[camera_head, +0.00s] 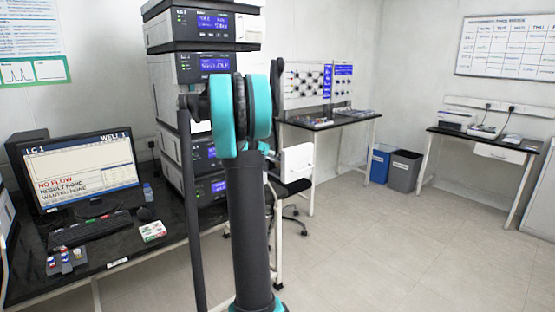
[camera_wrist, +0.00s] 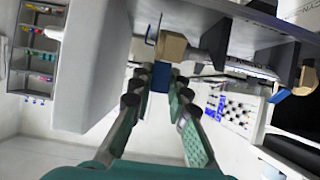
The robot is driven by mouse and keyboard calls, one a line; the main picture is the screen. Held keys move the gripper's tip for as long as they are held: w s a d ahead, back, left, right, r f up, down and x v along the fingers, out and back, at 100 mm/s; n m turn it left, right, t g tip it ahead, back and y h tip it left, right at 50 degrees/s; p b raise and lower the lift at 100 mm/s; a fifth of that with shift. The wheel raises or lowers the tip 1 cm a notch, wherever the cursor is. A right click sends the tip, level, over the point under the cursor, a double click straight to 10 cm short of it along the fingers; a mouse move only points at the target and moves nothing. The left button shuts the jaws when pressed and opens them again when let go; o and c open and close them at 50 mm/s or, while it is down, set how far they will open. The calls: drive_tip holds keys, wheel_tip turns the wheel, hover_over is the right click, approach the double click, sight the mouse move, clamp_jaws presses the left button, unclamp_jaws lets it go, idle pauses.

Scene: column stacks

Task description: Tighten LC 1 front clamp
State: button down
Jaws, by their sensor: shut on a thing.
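In the wrist view, my gripper (camera_wrist: 160,84) has its two fingertips on either side of a small blue part (camera_wrist: 161,75) and is shut on it. The blue part is just below a tan block (camera_wrist: 172,46), beside a dark cylinder under a grey housing. I cannot tell for certain whether the blue part is the front clamp's knob. In the head view, the LC 1 stack (camera_head: 188,68) of grey modules with blue displays stands on the black bench. My arm covers its middle, and my gripper and the clamp are hidden there.
A monitor (camera_head: 80,172) reads "LC 1", "NO FLOW" and "RESULT NONE". A keyboard (camera_head: 90,229) and small vials (camera_head: 66,258) are on the bench. In the wrist view, another tan block (camera_wrist: 305,80) is at the right. The floor (camera_head: 400,250) on the right is clear.

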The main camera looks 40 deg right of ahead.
drive_tip(key=y, duration=0.1)
drive_tip(key=d+y, duration=0.1)
drive_tip(key=shift+d+r+y, duration=0.1)
drive_tip(key=shift+r+y, duration=0.05)
drive_tip(key=shift+y, duration=0.25)
drive_tip(key=y, duration=0.1)
drive_tip(key=d+y, duration=0.1)
drive_tip(key=y, duration=0.1)
drive_tip(key=shift+w+d+g+y, duration=0.1)
drive_tip(key=shift+d+g+y, duration=0.1)
drive_tip(key=shift+g+y, duration=0.1)
drive_tip(key=y, duration=0.1)
drive_tip(key=d+y, duration=0.1)
drive_tip(key=shift+f+y, duration=0.3)
drive_tip(key=shift+f, duration=0.1)
drive_tip(key=shift+w+d+f+y, duration=0.1)
drive_tip(key=shift+d+f+y, duration=0.1)
drive_tip(key=shift+y, duration=0.6)
drive_tip(key=shift+d+f+y, duration=0.1)
drive_tip(key=shift+f+y, duration=0.1)
drive_tip(key=shift+y, duration=0.6)
drive_tip(key=c, duration=1.4)
unclamp_jaws()
drive_tip(key=shift+c, duration=0.2)
